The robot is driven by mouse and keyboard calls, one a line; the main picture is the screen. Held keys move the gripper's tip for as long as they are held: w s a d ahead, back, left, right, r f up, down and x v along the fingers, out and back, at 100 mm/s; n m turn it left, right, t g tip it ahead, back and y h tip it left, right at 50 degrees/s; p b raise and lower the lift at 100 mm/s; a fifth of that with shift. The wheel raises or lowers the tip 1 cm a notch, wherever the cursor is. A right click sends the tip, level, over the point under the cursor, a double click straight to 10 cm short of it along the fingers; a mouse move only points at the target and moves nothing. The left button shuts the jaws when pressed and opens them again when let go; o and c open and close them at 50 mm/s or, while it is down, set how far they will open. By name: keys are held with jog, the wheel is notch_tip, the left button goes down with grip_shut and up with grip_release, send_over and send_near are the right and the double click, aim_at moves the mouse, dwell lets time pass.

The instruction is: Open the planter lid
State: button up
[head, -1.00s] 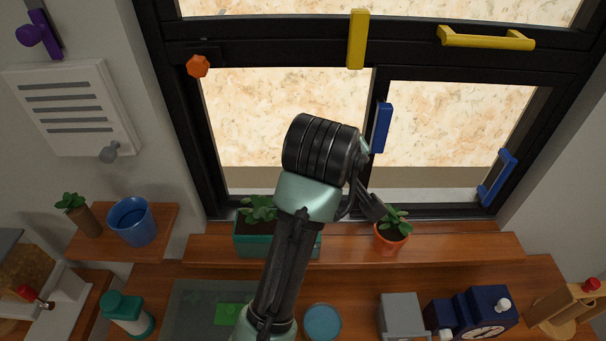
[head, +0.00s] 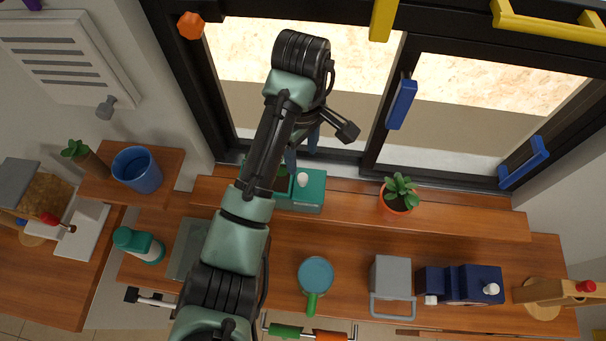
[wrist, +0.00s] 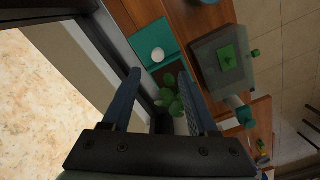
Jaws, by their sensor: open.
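The teal planter (head: 298,206) stands on the wooden window ledge, partly hidden behind my arm in the head view. Its teal lid (head: 314,184) covers the right part and carries a white knob (head: 302,180). Green leaves show beside the lid on the left. In the wrist view the lid (wrist: 149,39) and the knob (wrist: 157,54) lie just beyond my fingertips, with the leafy plant (wrist: 169,95) between the fingers. My gripper (wrist: 160,74) is open and empty, pointing down above the planter; its blue fingers also show in the head view (head: 301,149).
A potted plant (head: 398,198) stands right of the planter on the ledge. The window frame (head: 379,125) is close behind my gripper. A teal pan (head: 316,272), grey box (head: 390,275) and dark blue clock (head: 462,283) stand on the counter below. The ledge between planter and pot is clear.

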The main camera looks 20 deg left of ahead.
aim_at(302, 176)
notch_tip(302, 176, down, 8)
jog(key=shift+r+b, duration=0.15)
jog(key=shift+b, duration=0.45)
jog(key=shift+w+f, duration=0.2)
jog(key=shift+f, duration=0.45)
jog(key=shift+s, duration=0.1)
grip_shut()
dwell(0.5)
